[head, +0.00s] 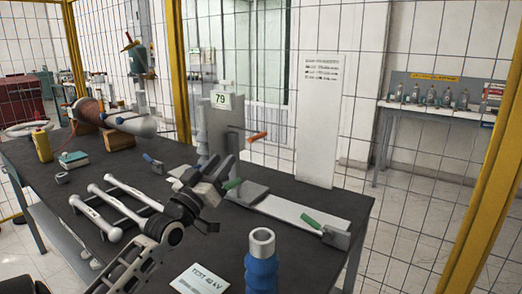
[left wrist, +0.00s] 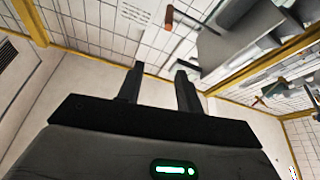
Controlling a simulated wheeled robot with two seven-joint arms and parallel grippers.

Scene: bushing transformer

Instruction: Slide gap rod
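A grey upright stand (head: 226,130) with a "79" label is on the dark table. A short rod with an orange handle (head: 257,136) sticks out of its right side; the orange handle also shows in the left wrist view (left wrist: 169,17). Green handles (head: 232,184) and (head: 311,222) are by a pale flat bar (head: 287,209) at its foot. Which part is the gap rod I cannot tell. My left gripper (head: 218,172) is in front of the stand, below the orange handle. Its fingers (left wrist: 158,84) are apart and empty. My right gripper is not in view.
Several pale rods (head: 125,193) lie left of my left arm. A blue ribbed post (head: 262,262) and a "TEST 40 kV" card (head: 199,279) are at the front. A brown and grey bushing (head: 115,118) lies at the back left. Yellow posts (head: 486,180) and mesh surround the table.

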